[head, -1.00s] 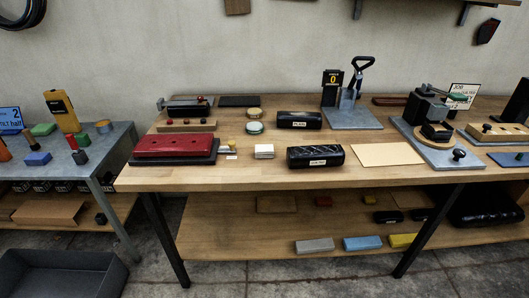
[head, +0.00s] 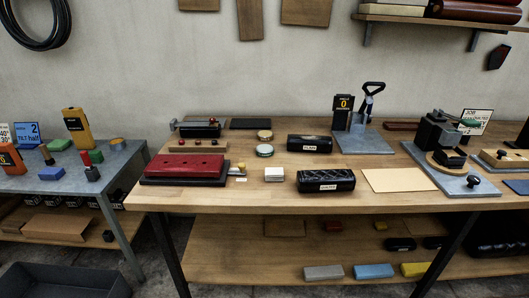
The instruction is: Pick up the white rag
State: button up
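A small white folded stack (head: 274,174), which looks like the white rag, lies on the wooden workbench (head: 225,198) near its front edge. It sits between a red block on a dark base (head: 185,170) at the left and a black labelled roll (head: 326,182) at the right, apart from both. Its upper face and front side are in plain view. My gripper and arm are not in view.
Close behind the rag stand round tins (head: 264,151) and another black roll (head: 310,144). A tan sheet (head: 400,180) lies flat to the right. A bench shelf (head: 225,250) holds coloured blocks. A grey table (head: 125,165) stands left, with a dark bin (head: 65,282) below.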

aim_at(272, 174)
jog(key=i+j, duration=0.45)
jog(key=j, duration=0.3)
jog(key=i+j, duration=0.45)
jog(key=j, duration=0.25)
